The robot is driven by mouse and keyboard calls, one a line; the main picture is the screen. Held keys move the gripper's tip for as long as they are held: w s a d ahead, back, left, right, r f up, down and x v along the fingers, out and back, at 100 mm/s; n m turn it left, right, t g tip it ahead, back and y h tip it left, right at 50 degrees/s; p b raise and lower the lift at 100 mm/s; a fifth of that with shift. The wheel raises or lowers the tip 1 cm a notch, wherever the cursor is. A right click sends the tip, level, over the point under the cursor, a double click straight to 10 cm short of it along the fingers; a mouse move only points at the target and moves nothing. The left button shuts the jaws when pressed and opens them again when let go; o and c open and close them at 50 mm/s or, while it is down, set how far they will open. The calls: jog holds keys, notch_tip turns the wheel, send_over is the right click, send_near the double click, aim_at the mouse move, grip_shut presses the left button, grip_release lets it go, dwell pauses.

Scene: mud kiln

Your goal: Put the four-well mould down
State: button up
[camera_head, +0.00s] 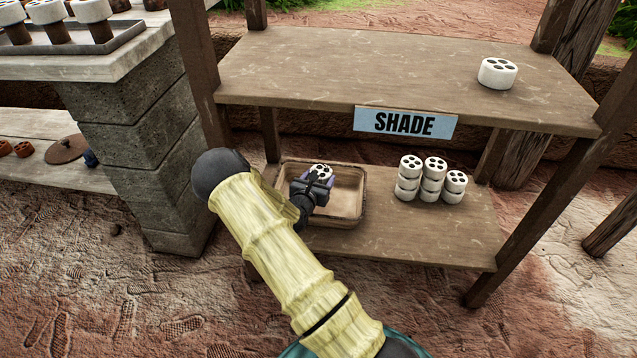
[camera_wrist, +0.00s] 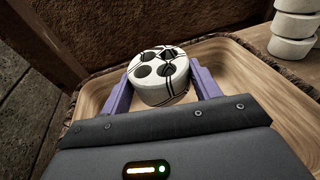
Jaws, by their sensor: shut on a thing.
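The four-well mould (camera_head: 320,171) is a white, round block with wells in its top and dark lines running across it. It also shows in the wrist view (camera_wrist: 158,92), roughly upright between the two purple fingers. My gripper (camera_head: 314,187) is shut on its sides; the fingers also show in the wrist view (camera_wrist: 160,88). The mould is over or inside a shallow wooden tray (camera_head: 361,205), towards its far side. The tray stands on the lower shelf (camera_head: 430,240). I cannot tell whether the mould touches the tray floor. The gripper hides part of the mould.
Several stacked white moulds (camera_head: 433,180) stand on the lower shelf right of the tray. One white mould (camera_head: 497,73) sits on the upper shelf (camera_head: 330,70), above a SHADE sign (camera_head: 406,122). Wooden posts (camera_head: 200,75) flank the shelves. The tray floor (camera_wrist: 240,75) beside the mould is clear.

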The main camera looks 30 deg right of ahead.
jog(key=shift+r, duration=0.1)
jog(key=shift+f, duration=0.65)
jog(key=o, duration=1.1)
jog(key=shift+r, duration=0.6)
jog(key=p+v, duration=0.5)
jog(key=v, duration=0.6)
jog(key=shift+s+a+p, duration=0.15)
jog(key=shift+a+p, duration=0.05)
jog(key=shift+p, duration=0.1)
jog(key=shift+s+a, duration=0.2)
